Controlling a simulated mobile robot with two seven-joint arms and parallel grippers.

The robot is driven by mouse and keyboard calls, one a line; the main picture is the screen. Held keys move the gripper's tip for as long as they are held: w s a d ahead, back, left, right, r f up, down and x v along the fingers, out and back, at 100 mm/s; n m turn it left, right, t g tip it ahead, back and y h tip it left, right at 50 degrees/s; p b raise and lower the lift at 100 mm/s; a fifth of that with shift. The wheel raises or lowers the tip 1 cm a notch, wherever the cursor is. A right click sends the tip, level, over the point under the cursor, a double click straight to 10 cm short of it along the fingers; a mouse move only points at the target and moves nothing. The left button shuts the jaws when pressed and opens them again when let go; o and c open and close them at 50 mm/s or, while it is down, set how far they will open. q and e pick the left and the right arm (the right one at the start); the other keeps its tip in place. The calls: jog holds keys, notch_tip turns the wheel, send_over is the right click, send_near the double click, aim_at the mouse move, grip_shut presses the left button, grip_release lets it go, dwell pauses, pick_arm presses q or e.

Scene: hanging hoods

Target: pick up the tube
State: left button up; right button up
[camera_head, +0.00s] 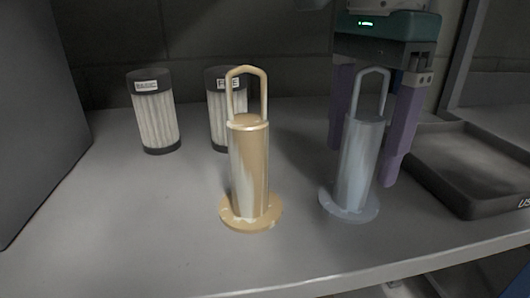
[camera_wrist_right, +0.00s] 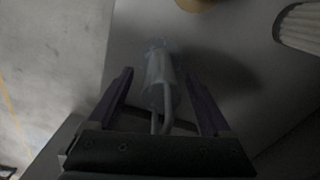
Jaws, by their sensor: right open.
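A grey metal tube (camera_head: 357,165) with a loop handle and a round flange base stands upright on the shelf, right of centre. A similar gold tube (camera_head: 249,170) stands upright to its left. My right gripper (camera_head: 362,165) is open and points down, with its two purple fingers on either side of the grey tube. In the right wrist view the grey tube (camera_wrist_right: 156,75) lies between the open fingers (camera_wrist_right: 158,80), with a visible gap on each side. Its loop handle is towards the palm. My left gripper is not in view.
Two white ribbed filter cartridges with black caps, one at the left (camera_head: 156,115) and one behind the gold tube (camera_head: 216,118), stand at the back. A dark tray (camera_head: 470,205) lies at the right. The front of the shelf (camera_head: 150,245) is clear; a dark panel (camera_head: 35,110) borders the left.

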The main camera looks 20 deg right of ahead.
grip_shut()
dwell(0.7)
jog(key=shift+r, duration=0.1)
